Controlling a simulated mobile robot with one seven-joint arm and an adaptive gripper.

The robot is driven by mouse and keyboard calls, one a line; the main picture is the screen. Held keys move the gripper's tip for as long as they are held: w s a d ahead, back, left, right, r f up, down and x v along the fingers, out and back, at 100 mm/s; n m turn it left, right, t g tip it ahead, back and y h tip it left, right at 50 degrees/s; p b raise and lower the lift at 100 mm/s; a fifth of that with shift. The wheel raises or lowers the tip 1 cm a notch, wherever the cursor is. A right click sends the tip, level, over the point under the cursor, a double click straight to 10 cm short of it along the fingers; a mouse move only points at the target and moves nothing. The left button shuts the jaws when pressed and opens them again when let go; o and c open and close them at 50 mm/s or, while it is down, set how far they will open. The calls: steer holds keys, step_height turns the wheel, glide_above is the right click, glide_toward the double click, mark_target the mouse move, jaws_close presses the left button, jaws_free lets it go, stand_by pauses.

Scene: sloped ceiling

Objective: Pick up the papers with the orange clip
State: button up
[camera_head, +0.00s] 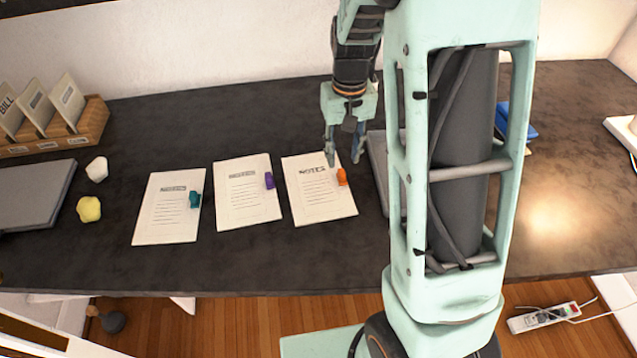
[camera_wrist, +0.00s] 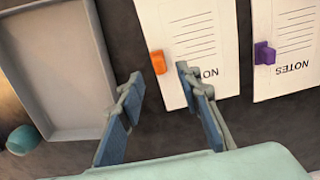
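The papers (camera_head: 318,203) with the orange clip (camera_head: 342,177) lie flat on the dark desk, rightmost of three sheets in the head view. The clip sits on their right edge there. In the wrist view the same papers (camera_wrist: 192,72) are at top centre, with the orange clip (camera_wrist: 158,62) on their left edge. My gripper (camera_head: 343,160) is above the desk by the top edge of these papers. In the wrist view my gripper (camera_wrist: 158,75) is open and empty, its blue-padded fingers spread, one fingertip overlapping the sheet near the clip.
Papers with a purple clip (camera_head: 247,195) and papers with a teal clip (camera_head: 168,212) lie to the left. A grey tray (camera_wrist: 62,75) is close beside the gripper. A wooden file holder (camera_head: 85,128) and two crumpled balls are further left. My arm hides part of the desk.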

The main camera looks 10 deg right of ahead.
mark_target(342, 172)
steer(key=f, duration=0.6)
steer(key=shift+w+d+f, duration=0.1)
steer(key=shift+w+f, duration=0.1)
steer(key=shift+w, duration=0.05)
jaws_close()
